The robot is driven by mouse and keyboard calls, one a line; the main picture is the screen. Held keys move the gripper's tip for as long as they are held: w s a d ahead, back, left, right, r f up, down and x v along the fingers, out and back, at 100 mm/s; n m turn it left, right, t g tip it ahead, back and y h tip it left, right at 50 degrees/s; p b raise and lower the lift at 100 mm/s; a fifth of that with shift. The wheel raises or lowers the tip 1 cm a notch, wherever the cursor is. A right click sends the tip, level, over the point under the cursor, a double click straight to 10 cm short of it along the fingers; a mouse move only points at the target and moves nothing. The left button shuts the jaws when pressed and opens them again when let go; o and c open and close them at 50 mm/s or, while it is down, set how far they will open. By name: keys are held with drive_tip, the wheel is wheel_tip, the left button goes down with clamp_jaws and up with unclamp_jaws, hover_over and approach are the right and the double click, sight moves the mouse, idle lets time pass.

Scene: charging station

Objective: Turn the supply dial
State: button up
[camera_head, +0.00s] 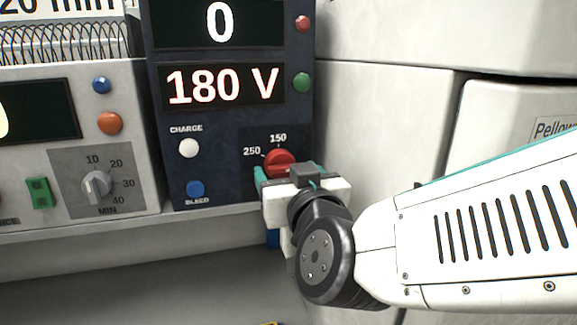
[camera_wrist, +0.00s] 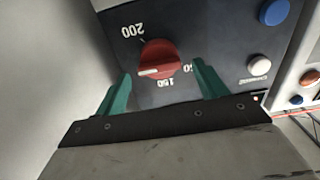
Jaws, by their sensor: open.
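The supply dial is a round red knob (camera_head: 280,161) low on the dark blue supply panel (camera_head: 225,120). In the head view, 150 and 250 show around it, and my gripper covers its lower part. In the wrist view the knob (camera_wrist: 160,58) appears upside down, with a white pointer line at its lower left and a 200 mark at upper left. My gripper (camera_head: 288,172) is open in front of the dial. Its teal fingertips (camera_wrist: 162,72) stand on either side of the knob's lower edge; I cannot tell whether they touch. The panel display (camera_head: 223,86) reads 180 V.
White CHARGE (camera_head: 189,148) and blue BLEED (camera_head: 195,189) buttons sit left of the dial. Red (camera_head: 303,23) and green (camera_head: 302,82) buttons are above. A grey timer unit (camera_head: 125,150) stands to the left. A white wall (camera_head: 385,110) is close on the right.

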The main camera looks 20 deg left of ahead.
sight(281, 166)
drive_tip(key=shift+x, duration=1.4)
drive_tip(key=c, duration=1)
drive_tip(key=shift+o, duration=0.2)
drive_tip(key=shift+m, duration=0.4)
drive_tip(key=shift+d+m, duration=0.1)
drive_tip(key=shift+m, duration=2.4)
